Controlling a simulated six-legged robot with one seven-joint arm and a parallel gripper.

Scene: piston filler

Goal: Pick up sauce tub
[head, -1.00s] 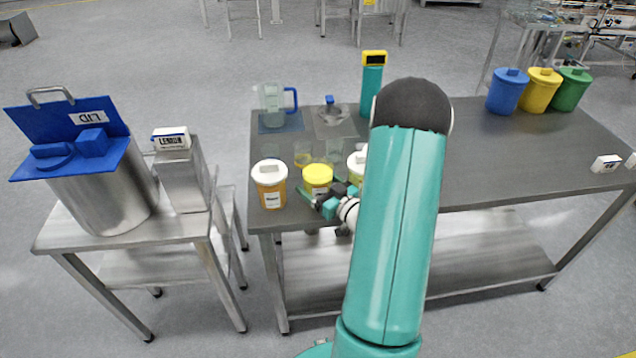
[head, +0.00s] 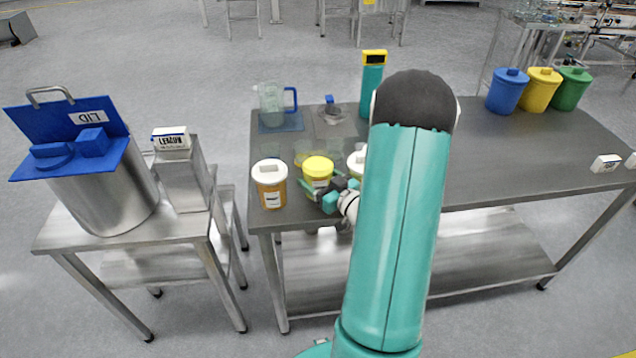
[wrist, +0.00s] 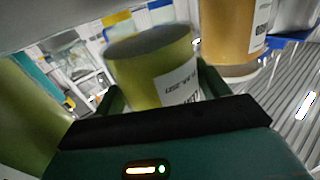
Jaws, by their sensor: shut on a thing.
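A tub with a yellow lid (head: 318,165) and yellow-green contents is between the fingers of my gripper (head: 322,186), near the front left of the steel table. In the wrist view the same tub (wrist: 150,68) fills the space between the two fingers, with a white label facing right. My gripper is shut on it. It appears raised slightly above the table, though its base is hidden. A white-lidded tub with orange contents (head: 269,184) stands just to its left. Another white-lidded tub (head: 355,162) is right of it, mostly hidden by my arm.
On the table (head: 490,150) stand a jug (head: 271,103), a teal dispenser (head: 372,85) and blue, yellow and green bins (head: 543,90). Small glasses are behind the tubs. A side stand at left holds a steel pot (head: 105,195) with a blue lid. The table's right middle is clear.

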